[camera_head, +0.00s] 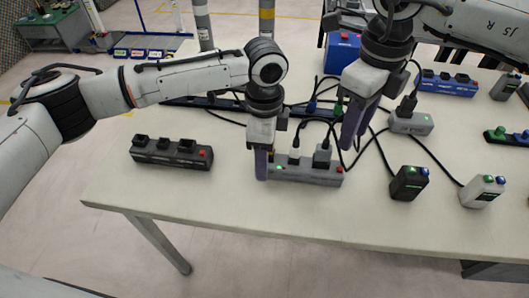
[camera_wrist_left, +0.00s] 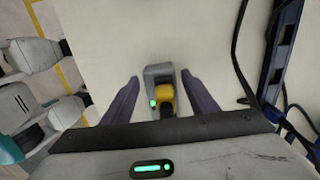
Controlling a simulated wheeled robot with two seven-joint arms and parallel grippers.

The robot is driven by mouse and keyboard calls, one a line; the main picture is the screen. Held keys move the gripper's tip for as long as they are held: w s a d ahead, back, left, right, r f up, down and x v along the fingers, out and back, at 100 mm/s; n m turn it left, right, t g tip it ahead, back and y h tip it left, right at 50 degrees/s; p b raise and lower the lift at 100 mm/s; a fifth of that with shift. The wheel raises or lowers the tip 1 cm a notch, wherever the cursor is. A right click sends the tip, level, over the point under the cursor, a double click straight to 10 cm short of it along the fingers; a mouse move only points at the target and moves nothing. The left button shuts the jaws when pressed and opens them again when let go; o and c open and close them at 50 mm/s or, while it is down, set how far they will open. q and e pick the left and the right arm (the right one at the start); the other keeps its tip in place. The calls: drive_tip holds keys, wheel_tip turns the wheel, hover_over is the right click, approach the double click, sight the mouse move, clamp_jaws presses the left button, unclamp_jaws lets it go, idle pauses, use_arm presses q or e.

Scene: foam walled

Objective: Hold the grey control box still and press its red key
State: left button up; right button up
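The grey control box (camera_head: 310,177) lies near the table's front edge. It carries a white and a black plug, a green light at its left end and a red key (camera_head: 339,170) at its right end. My left gripper (camera_head: 262,165) points down at the box's left end. In the left wrist view its fingers (camera_wrist_left: 162,82) stand apart on either side of the grey box (camera_wrist_left: 158,72), with gaps on both sides; a yellow part and a green light show there. My right gripper (camera_head: 356,140) hangs above and behind the red key, apart from it; its finger gap is unclear.
A dark box (camera_head: 171,153) with a red key lies to the left. A black box (camera_head: 408,183) and a white box (camera_head: 483,190) stand to the right. Another grey box (camera_head: 411,122) lies behind, with cables running between. The table front (camera_head: 240,210) is clear.

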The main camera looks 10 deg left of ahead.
use_arm(q)
drive_tip(key=c, duration=1)
use_arm(e)
drive_tip(key=shift+c, duration=0.4)
clamp_jaws()
idle(0.4)
